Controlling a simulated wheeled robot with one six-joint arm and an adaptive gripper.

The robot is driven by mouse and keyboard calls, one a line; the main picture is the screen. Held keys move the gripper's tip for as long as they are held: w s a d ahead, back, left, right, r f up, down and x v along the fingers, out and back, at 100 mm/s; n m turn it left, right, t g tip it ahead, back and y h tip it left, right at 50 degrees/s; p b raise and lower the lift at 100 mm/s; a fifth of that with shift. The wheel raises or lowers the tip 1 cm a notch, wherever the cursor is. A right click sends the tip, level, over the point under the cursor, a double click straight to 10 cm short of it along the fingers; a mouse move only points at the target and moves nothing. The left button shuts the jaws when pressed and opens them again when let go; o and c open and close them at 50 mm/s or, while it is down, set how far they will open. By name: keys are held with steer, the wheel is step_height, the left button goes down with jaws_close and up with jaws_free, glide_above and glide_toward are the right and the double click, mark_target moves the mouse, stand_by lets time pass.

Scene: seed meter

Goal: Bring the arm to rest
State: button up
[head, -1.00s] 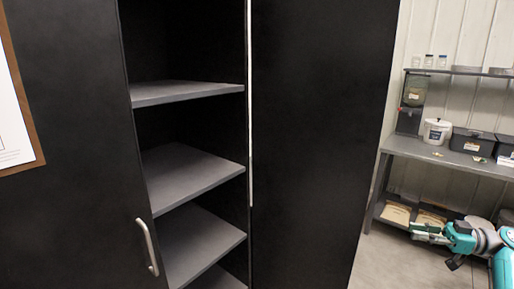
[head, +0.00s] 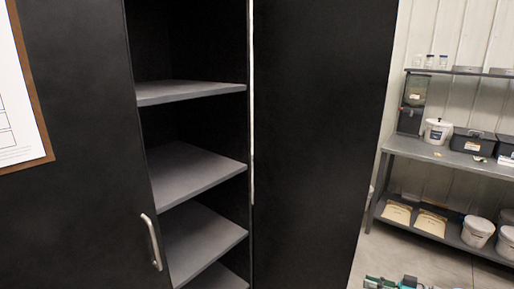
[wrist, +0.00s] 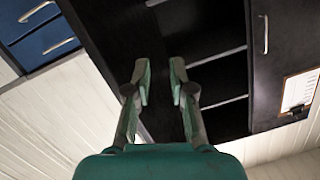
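My gripper (wrist: 158,85) shows in the wrist view with its two green-tipped fingers apart and nothing between them. In the head view only a small part of my gripper (head: 392,283) shows at the bottom edge, right of centre. A black cabinet (head: 318,140) with bare grey shelves (head: 195,173) stands in front of me with an open front; it also fills the upper middle of the wrist view (wrist: 105,35). My gripper is apart from the cabinet, to its right in the head view.
A grey workbench (head: 430,151) at the right holds a white bucket (head: 437,131) and dark boxes (head: 472,141). Its lower shelf carries paper bags (head: 397,213) and white buckets (head: 477,232). A clipboard (head: 15,110) hangs on the cabinet's left panel. The floor by the bench is clear.

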steer(key=s+a+f+m+t+h, duration=0.1)
steer(key=s+a+f+m+h, duration=0.3)
steer(key=f, duration=0.6)
steer(key=s+a+f+m+h, duration=0.1)
steer(key=s+a+f+m, duration=0.1)
steer(key=s+a+f, duration=0.55)
steer(key=s+a+f+m+h, duration=0.1)
steer(key=s+a+f+h, duration=0.1)
steer(key=s+f, duration=0.35)
steer(key=s+a+f+m+h, duration=0.1)
steer(key=s+a+f+h, duration=0.15)
steer(key=s, duration=0.65)
steer(key=s+r+m+t+h, duration=0.15)
steer(key=s+r, duration=0.25)
steer(key=s, duration=0.5)
steer(key=s+r+h, duration=0.3)
steer(key=s+r, duration=0.1)
steer(key=s, duration=0.5)
steer(key=s+r+n+t, duration=0.1)
steer(key=s+r, duration=0.4)
steer(key=r, duration=0.4)
steer(key=s+r+n+t, duration=0.1)
steer(key=s+r+t, duration=0.1)
steer(key=s+r, duration=0.3)
step_height(320, 180, up, 4)
steer(key=shift+s+a+r+y, duration=0.25)
steer(key=shift+a+y, duration=0.15)
steer(key=shift+a, duration=0.05)
